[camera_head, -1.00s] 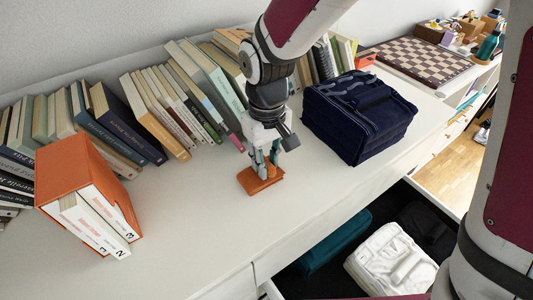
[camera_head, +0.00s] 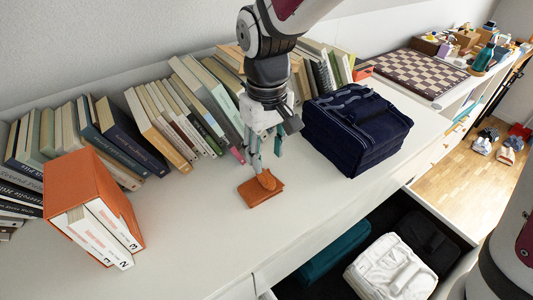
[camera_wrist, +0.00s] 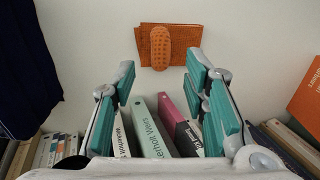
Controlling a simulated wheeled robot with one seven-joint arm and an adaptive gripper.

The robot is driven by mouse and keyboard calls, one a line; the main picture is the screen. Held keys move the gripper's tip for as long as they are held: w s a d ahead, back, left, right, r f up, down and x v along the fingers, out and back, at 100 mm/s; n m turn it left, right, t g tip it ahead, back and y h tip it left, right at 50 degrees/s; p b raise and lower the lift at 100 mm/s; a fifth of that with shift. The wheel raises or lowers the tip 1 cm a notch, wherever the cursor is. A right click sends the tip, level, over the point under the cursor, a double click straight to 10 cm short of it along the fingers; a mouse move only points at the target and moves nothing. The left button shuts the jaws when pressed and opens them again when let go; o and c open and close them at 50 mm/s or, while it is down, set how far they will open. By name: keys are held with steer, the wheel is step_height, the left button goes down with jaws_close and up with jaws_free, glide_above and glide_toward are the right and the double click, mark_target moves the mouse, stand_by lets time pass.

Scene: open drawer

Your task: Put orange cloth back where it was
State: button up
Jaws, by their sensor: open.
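An orange-brown folded piece (camera_head: 262,188), the only match I see for the orange cloth, lies on the white top of the cabinet. In the wrist view this orange piece (camera_wrist: 158,47) looks flat and leathery, with a rounded strap across its middle. My gripper (camera_head: 266,158) is open and empty, just above and behind the piece, apart from it. In the wrist view the teal finger pads of my gripper (camera_wrist: 160,80) are spread apart, with the orange piece beyond them.
A row of books (camera_head: 180,115) stands behind. A dark blue folded stack (camera_head: 355,130) is to the right, an orange book box (camera_head: 75,185) to the left. Below, an open drawer holds teal (camera_head: 335,250), white (camera_head: 392,268) and black (camera_head: 425,240) folded cloths. The front cabinet top is clear.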

mark_target(267, 175)
step_height(267, 175, up, 5)
steer(key=shift+f+p, duration=0.1)
steer(key=shift+p, duration=0.25)
steer(key=shift+d, duration=0.1)
steer(key=s+d+r+m+t, duration=0.1)
steer(key=s+d+r+m, duration=0.1)
steer(key=s+d+r, duration=0.3)
steer(key=s+d+r+m, duration=0.2)
steer(key=s+d, duration=0.4)
steer(key=d, duration=0.2)
steer(key=s+d+f+m, duration=0.1)
steer(key=s+d, duration=0.4)
steer(key=s, duration=0.7)
steer(key=shift+d+m+t, duration=0.25)
steer(key=shift+m+t, duration=0.05)
steer(key=shift+m, duration=0.6)
steer(key=shift+f, duration=0.1)
step_height(267, 175, up, 14)
steer(key=t+p, duration=0.2)
steer(key=p, duration=1)
steer(key=shift+d+f+t, duration=0.2)
steer(key=shift+f+t, duration=0.05)
steer(key=shift+t, duration=0.05)
